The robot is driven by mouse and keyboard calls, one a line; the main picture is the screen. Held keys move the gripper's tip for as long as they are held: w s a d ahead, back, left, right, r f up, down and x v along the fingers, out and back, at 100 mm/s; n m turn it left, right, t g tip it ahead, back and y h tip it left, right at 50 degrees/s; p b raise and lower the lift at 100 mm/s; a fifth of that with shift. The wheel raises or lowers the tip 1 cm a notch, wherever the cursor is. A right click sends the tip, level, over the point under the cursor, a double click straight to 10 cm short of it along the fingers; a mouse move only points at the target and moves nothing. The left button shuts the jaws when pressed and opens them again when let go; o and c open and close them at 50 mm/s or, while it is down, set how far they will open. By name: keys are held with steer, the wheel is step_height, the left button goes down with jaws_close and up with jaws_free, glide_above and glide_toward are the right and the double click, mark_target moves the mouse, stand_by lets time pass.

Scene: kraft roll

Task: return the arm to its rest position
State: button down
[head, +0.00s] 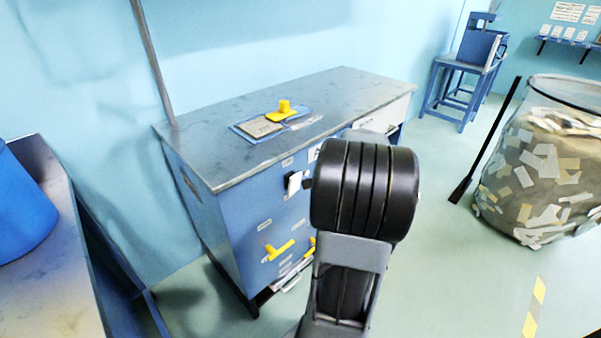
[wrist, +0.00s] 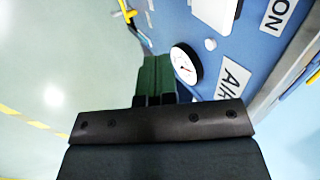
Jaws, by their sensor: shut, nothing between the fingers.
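My gripper (wrist: 155,72) shows in the wrist view, with its fingers closed together and nothing between them. Its fingers point toward a blue panel front with a round white gauge (wrist: 186,63) just to their right. I cannot tell how far the fingertips are from the panel. In the head view my arm's black joint and grey link rise in front of the blue cabinet (head: 235,215), and the gripper is hidden behind them.
The cabinet's grey top (head: 340,95) carries a blue tray (head: 237,129) and a yellow-knobbed item (head: 284,106). Yellow handles (head: 279,249) stick out of its front. A clear bin of paper scraps (head: 545,165) stands right. A blue stool (head: 465,85) is behind.

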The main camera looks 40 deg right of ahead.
steer(key=s+a+r+n+g+p, duration=0.1)
steer(key=a+r+n+p, duration=0.3)
steer(key=a, duration=0.6)
steer(key=s+a+r+n+p, duration=0.3)
steer(key=a+r+n+p, duration=0.2)
steer(key=a+r+n, duration=0.3)
steer(key=s+a+r+n+g+p, duration=0.1)
steer(key=a+r+n+p, duration=0.4)
steer(key=a, duration=0.7)
steer(key=shift+s+a+r+n+g, duration=0.3)
steer(key=shift+s+a+r+n, duration=0.1)
steer(key=shift+s+r, duration=0.1)
steer(key=c, duration=1.8)
jaws_free()
